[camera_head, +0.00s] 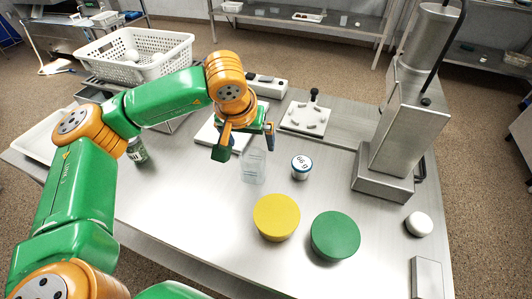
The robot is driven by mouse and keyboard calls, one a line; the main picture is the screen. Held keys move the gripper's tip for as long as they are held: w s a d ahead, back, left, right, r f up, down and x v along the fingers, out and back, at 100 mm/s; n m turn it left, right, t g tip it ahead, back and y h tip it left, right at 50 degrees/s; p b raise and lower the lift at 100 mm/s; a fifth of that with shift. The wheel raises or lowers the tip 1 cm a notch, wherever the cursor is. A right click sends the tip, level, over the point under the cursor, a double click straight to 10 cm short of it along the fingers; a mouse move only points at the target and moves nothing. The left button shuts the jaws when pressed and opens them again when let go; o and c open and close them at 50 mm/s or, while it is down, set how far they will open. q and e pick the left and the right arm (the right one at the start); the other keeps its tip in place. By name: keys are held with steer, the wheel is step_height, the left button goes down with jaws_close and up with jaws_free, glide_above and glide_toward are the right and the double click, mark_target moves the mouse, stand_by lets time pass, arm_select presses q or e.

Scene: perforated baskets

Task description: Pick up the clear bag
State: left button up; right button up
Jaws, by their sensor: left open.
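A clear bag (253,167) stands on the metal table, just below and to the right of my left gripper in the picture. It is see-through and its outline is faint. My left gripper (243,143) is open, with its fingers pointing down above and close to the bag. I cannot tell whether the fingers touch it. My right gripper is not in view.
A yellow disc (276,217) and a green disc (335,235) lie nearer. A tall metal device (405,120) stands at the right. A white perforated basket (140,55) is at the back left.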

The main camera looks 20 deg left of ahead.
mark_target(253, 158)
arm_select(q)
steer(key=x, duration=0.3)
steer(key=p+x, duration=0.1)
steer(key=x, duration=0.3)
steer(key=p+x, duration=0.1)
steer(key=x, duration=0.3)
steer(key=shift+w+a+f, duration=0.1)
steer(key=shift+a+f, duration=0.15)
steer(key=shift+a, duration=0.15)
steer(key=c, duration=1)
